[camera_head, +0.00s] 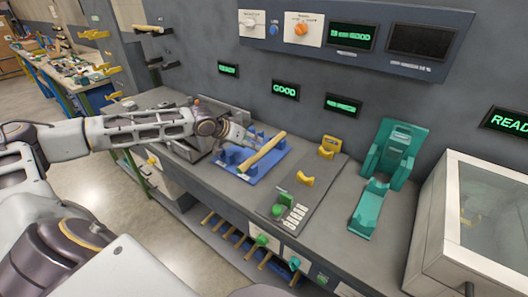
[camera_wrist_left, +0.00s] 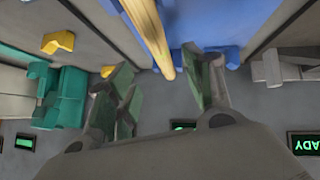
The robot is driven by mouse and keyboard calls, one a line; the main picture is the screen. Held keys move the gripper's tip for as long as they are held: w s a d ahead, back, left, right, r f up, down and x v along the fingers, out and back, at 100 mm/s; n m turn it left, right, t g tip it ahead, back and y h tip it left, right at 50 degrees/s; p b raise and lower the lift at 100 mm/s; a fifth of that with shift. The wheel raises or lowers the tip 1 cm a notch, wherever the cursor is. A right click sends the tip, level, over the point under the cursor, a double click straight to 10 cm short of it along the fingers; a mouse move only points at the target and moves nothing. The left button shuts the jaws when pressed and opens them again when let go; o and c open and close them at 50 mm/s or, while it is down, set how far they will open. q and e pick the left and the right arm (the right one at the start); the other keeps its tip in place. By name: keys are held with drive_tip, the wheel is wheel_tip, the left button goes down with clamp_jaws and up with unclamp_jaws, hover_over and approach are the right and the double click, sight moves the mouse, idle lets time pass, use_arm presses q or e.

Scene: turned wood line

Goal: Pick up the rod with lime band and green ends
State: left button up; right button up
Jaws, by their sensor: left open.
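A pale wooden rod (camera_head: 262,152) lies slanted on a blue holder (camera_head: 272,166) on the bench. I cannot make out a lime band or green ends on it. The rod also shows in the left wrist view (camera_wrist_left: 151,34), running from the top edge down toward the space between my fingers. My left gripper (camera_head: 246,137) is just left of the rod, above the blue holder. My right gripper is in neither view.
Several more rods sit in a rack (camera_head: 225,234) under the bench edge. Right of the blue holder stand a grey plate with yellow cradles (camera_head: 306,180), a teal fixture (camera_head: 371,203) and a glass-fronted box (camera_head: 485,215). A grey wall with displays (camera_head: 285,90) rises behind.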

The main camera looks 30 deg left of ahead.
sight(262, 149)
use_arm(q)
drive_tip(key=shift+x, duration=1.05)
drive_tip(key=shift+w+d+f, duration=0.2)
drive_tip(key=shift+w+f, duration=0.3)
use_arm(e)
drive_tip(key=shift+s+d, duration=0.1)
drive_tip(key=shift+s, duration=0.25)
use_arm(q)
drive_tip(key=shift+f, duration=0.1)
drive_tip(key=shift+x, duration=2.55)
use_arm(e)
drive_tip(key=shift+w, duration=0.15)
use_arm(q)
drive_tip(key=shift+s+f, duration=0.1)
drive_tip(key=shift+s, duration=0.05)
clamp_jaws()
drive_tip(key=shift+r, duration=5.05)
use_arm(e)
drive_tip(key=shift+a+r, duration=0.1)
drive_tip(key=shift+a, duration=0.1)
